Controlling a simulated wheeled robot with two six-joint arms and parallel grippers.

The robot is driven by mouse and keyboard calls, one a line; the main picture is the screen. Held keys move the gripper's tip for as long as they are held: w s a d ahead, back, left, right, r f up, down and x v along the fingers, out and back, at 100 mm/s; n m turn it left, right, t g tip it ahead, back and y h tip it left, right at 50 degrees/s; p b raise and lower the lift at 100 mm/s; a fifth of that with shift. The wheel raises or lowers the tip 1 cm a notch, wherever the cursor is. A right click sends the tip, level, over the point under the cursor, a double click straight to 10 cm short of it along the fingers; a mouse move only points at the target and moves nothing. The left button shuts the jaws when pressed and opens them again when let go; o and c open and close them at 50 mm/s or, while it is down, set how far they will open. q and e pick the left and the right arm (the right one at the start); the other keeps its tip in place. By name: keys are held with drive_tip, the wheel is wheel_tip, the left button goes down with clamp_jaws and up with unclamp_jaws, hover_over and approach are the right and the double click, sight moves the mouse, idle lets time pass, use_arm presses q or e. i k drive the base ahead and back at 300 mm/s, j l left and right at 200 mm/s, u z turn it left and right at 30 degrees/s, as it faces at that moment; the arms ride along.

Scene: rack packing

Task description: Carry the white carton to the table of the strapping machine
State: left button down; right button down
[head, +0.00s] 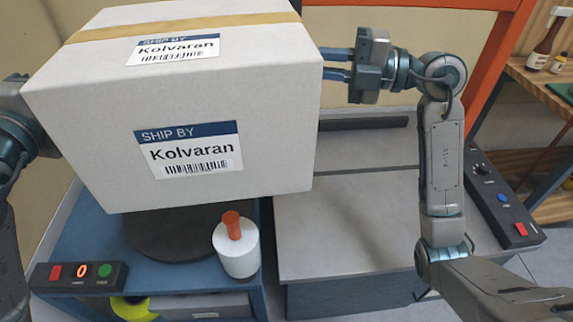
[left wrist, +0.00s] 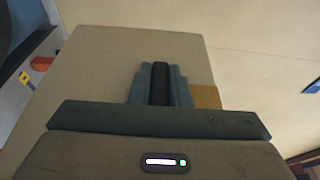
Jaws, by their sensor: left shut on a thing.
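The white carton (head: 225,120) has tan tape on top and Kolvaran labels on its top and front. It stands over a dark round turntable (head: 170,235); whether they touch, I cannot tell. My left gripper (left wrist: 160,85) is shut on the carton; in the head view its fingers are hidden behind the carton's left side. The carton fills much of the left wrist view (left wrist: 130,45). My right gripper (head: 336,65) has its two fingers apart at the carton's right side, tips at its edge. The strapping machine's grey table (head: 345,225) lies to the right, under an orange frame (head: 503,60).
A white cylinder with an orange top (head: 237,250) stands on the blue stand (head: 190,278) beside the turntable. A button box (head: 78,275) showing 0 sits at its front left. A control panel (head: 505,205) edges the grey table. A wooden bench (head: 540,85) with bottles stands far right.

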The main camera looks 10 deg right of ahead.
sight(371, 190)
drive_tip(key=k+l, duration=0.15)
drive_tip(key=l, duration=0.2)
drive_tip(key=k+l, duration=0.15)
drive_tip(key=l, duration=0.2)
drive_tip(key=k+l, duration=0.15)
drive_tip(key=l, duration=0.15)
drive_tip(key=k+l+z, duration=0.1)
drive_tip(key=l, duration=0.25)
drive_tip(key=k+l, duration=0.15)
drive_tip(key=l, duration=0.2)
drive_tip(key=k+l, duration=0.15)
drive_tip(key=l, duration=0.2)
